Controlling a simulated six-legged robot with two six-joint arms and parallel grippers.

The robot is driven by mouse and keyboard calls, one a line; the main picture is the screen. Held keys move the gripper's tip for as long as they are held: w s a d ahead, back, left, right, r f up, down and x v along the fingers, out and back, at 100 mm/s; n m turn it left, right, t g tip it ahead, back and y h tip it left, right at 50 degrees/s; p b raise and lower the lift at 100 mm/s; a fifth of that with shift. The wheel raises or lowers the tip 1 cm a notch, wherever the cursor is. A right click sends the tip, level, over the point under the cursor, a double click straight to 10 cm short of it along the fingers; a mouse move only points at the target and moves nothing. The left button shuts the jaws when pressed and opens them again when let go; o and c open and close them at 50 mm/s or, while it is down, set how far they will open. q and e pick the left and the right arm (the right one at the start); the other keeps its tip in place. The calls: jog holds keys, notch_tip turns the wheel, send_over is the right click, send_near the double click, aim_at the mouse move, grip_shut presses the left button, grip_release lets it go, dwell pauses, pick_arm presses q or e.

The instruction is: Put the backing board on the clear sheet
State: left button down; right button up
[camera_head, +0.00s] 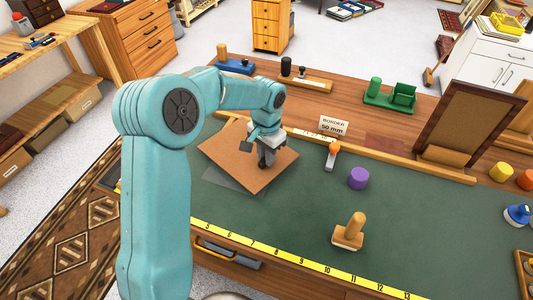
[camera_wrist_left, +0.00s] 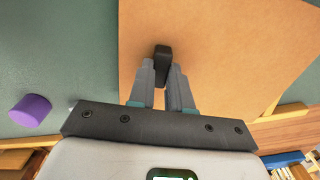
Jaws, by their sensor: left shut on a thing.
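The backing board (camera_head: 228,150) is a flat brown square over the left part of the green mat. My left gripper (camera_head: 266,160) is above it, its fingers shut on the small black knob (camera_wrist_left: 162,52) on the board's face. The board (camera_wrist_left: 215,60) fills much of the left wrist view. The clear sheet (camera_head: 228,181) shows as a grey, see-through strip past the board's front left edge; the board hides the rest. I cannot tell how large any gap between them is. My right gripper is in neither view.
A purple cylinder (camera_head: 358,178), an orange-handled tool (camera_head: 332,154) and a wooden-handled block (camera_head: 349,232) stand right of the board. A wooden rail with a "BORDER 50 mm" card (camera_head: 334,126) runs behind. A yellow ruler (camera_head: 300,263) lines the front edge. The mat's (camera_head: 433,225) right part is mostly clear.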

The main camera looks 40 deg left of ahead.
pick_arm(q)
jog(key=shift+d+r, duration=0.1)
jog(key=shift+f, duration=0.2)
jog(key=c, duration=1.1)
grip_release()
jog(key=shift+o, duration=0.2)
notch_tip(320, 180, up, 12)
jog(key=shift+r, duration=0.2)
